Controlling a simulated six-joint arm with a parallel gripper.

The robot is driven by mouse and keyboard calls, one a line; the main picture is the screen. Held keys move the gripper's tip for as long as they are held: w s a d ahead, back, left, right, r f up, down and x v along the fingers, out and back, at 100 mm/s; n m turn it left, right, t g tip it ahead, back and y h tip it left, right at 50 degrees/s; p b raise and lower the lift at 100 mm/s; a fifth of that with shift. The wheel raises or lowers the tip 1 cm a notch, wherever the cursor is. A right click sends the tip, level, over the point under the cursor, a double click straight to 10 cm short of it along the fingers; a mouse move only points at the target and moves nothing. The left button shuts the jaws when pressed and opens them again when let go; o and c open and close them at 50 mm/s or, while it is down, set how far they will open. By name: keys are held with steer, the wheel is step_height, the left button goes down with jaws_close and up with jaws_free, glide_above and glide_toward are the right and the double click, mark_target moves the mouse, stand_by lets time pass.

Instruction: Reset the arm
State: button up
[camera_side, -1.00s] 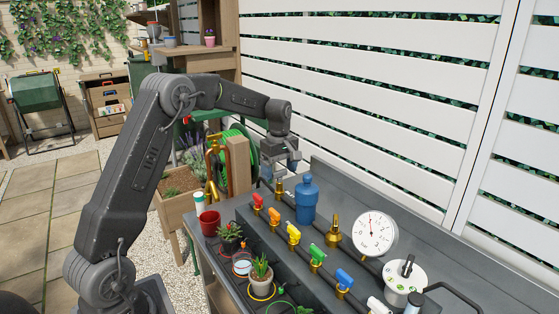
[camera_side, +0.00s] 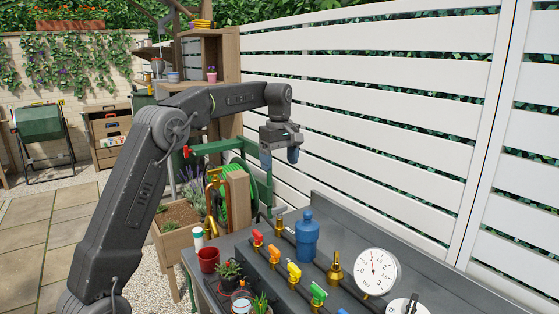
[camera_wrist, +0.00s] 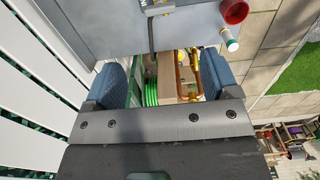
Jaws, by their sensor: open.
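My gripper (camera_side: 279,156) hangs from my raised arm above the far left end of the grey bench (camera_side: 325,195), in front of the white slatted fence. Its two blue fingers point down. In the wrist view my gripper (camera_wrist: 158,85) has its fingers wide apart with nothing held between them. Below and beyond the gap are a green hose (camera_wrist: 151,92), a wooden post (camera_wrist: 172,80) and a brass pipe (camera_wrist: 191,72).
The bench carries a blue bottle (camera_side: 307,238), several coloured valves, a pressure gauge (camera_side: 376,271), a red pot (camera_side: 208,260) and small potted plants (camera_side: 229,272). The white fence (camera_side: 400,120) runs close behind my gripper. A wooden shelf (camera_side: 209,72) stands beyond my arm.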

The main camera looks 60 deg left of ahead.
stand_by(0.3)
steer(key=s+d+r+m+t, duration=0.35)
steer(key=s+d+m, duration=0.55)
steer(key=s+d, duration=0.4)
steer(key=s+d+f+m+t, duration=0.1)
steer(key=s+d+f+m, duration=0.2)
steer(key=s, duration=0.4)
steer(key=s+d+f+m+t, duration=0.1)
steer(key=s+d+f+m, duration=0.3)
steer(key=s+d+m, duration=0.2)
steer(key=shift+s+d+f, duration=0.2)
steer(key=shift+s, duration=0.65)
